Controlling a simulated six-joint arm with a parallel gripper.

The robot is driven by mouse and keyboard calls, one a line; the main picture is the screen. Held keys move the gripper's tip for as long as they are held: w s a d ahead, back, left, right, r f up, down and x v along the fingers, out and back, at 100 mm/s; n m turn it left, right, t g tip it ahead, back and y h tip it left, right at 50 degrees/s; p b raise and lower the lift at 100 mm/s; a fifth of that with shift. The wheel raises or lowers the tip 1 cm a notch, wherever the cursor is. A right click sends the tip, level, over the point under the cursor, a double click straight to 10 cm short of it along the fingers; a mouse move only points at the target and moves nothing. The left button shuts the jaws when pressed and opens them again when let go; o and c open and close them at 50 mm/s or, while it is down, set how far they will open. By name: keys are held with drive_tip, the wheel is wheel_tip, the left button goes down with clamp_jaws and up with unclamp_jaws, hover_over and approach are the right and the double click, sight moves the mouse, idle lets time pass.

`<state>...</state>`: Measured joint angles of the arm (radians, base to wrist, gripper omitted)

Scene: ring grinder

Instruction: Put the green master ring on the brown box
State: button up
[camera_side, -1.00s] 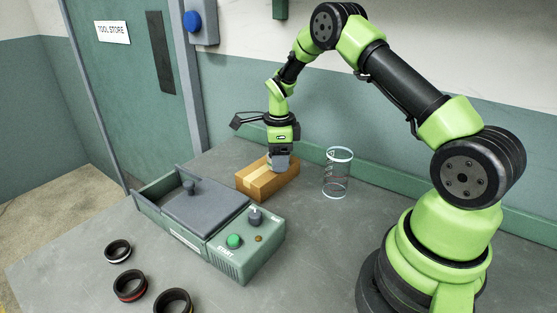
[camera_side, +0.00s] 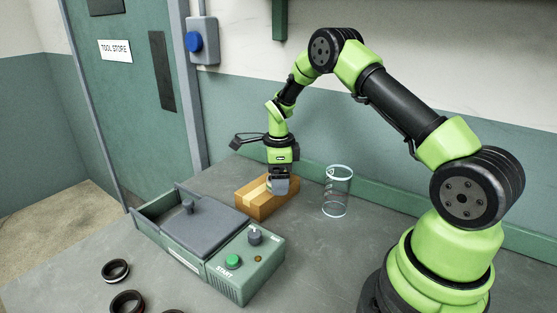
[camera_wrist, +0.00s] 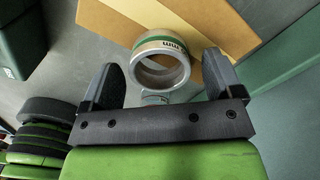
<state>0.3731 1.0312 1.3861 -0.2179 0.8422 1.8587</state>
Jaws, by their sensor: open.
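The green master ring (camera_wrist: 148,47) is a pale metal ring with a green band and dark lettering. In the wrist view it lies between and just beyond the fingers of my gripper (camera_wrist: 160,62), which are spread apart with gaps to it. The brown box (camera_wrist: 110,22) shows behind the ring, which overlaps its edge in this view; I cannot tell how the ring rests on it. In the side view my gripper (camera_side: 278,190) points down at the right part of the brown box (camera_side: 260,206). I cannot make out the ring there.
A clear glass cylinder (camera_side: 337,192) stands right of the box. A green machine (camera_side: 215,250) with a grey lid, knob and START button is in front. Black rings (camera_side: 116,270) lie at the lower left. Bare grey table lies around them.

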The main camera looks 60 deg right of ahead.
drive_tip(key=s+a+r+n+t, duration=0.1)
drive_tip(key=a+r+n, duration=0.15)
drive_tip(key=r, duration=0.65)
drive_tip(key=s+a+r+n+t, duration=0.1)
drive_tip(key=s+a+r+n, duration=0.15)
drive_tip(key=r, duration=0.75)
drive_tip(key=s+a+r+n+t+y, duration=0.1)
drive_tip(key=s+a+r+n+t, duration=0.1)
drive_tip(key=s+a+n, duration=0.4)
drive_tip(key=s+a+r+n+t+y, duration=0.1)
drive_tip(key=s+a+r+n+t, duration=0.2)
drive_tip(key=s+n, duration=0.9)
drive_tip(key=a+r+n, duration=0.1)
drive_tip(key=a, duration=0.1)
drive_tip(key=shift+a, duration=0.4)
